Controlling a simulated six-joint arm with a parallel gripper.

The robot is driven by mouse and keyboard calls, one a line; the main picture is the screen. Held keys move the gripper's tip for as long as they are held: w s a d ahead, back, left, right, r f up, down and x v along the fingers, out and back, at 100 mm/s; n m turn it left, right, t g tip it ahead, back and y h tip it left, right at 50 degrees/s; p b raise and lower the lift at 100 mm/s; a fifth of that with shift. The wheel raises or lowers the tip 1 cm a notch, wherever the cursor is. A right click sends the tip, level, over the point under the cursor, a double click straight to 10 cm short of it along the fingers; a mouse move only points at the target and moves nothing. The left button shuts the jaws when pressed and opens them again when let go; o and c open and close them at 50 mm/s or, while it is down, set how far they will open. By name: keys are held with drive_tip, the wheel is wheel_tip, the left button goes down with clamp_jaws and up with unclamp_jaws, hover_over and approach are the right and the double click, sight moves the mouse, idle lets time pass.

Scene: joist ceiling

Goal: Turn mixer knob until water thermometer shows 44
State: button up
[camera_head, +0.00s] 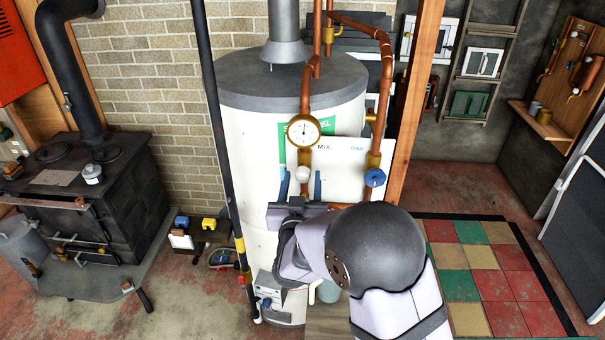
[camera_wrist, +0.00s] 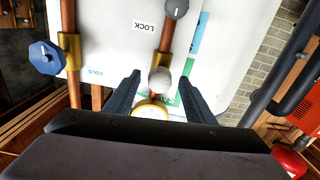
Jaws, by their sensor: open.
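The round thermometer dial (camera_head: 303,131) with a brass rim sits on a copper pipe in front of the white tank. Its needle points roughly upward; the numbers are too small to read. A pale round knob (camera_head: 302,174) is below the dial, by the MIX lettering; I take it as the mixer knob. My gripper (camera_head: 301,181) is open, with one finger on each side of this knob. In the wrist view the knob (camera_wrist: 160,79) shows between the open fingers, and I cannot tell whether they touch it. The dial's brass rim (camera_wrist: 151,112) is mostly hidden by my gripper there.
A blue knob (camera_head: 375,178) is on the right copper pipe, by the COLD lettering in the wrist view. A grey knob (camera_wrist: 176,8) sits by a LOCK label (camera_wrist: 145,27). A wooden post (camera_head: 413,100) stands right of the pipes, and a dark pole (camera_head: 222,140) left of the tank.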

drive_tip(key=shift+w, duration=0.75)
drive_tip(key=shift+c, duration=0.3)
drive_tip(key=c, duration=1)
drive_tip(key=shift+f+m+b, duration=0.15)
drive_tip(key=shift+m+b, duration=0.25)
drive_tip(key=shift+b, duration=0.15)
drive_tip(key=m+b, duration=0.2)
drive_tip(key=b, duration=0.1)
drive_tip(key=shift+f, duration=0.1)
drive_tip(key=m+b, duration=0.3)
drive_tip(key=shift+r, duration=0.2)
drive_tip(key=shift+b, duration=0.3)
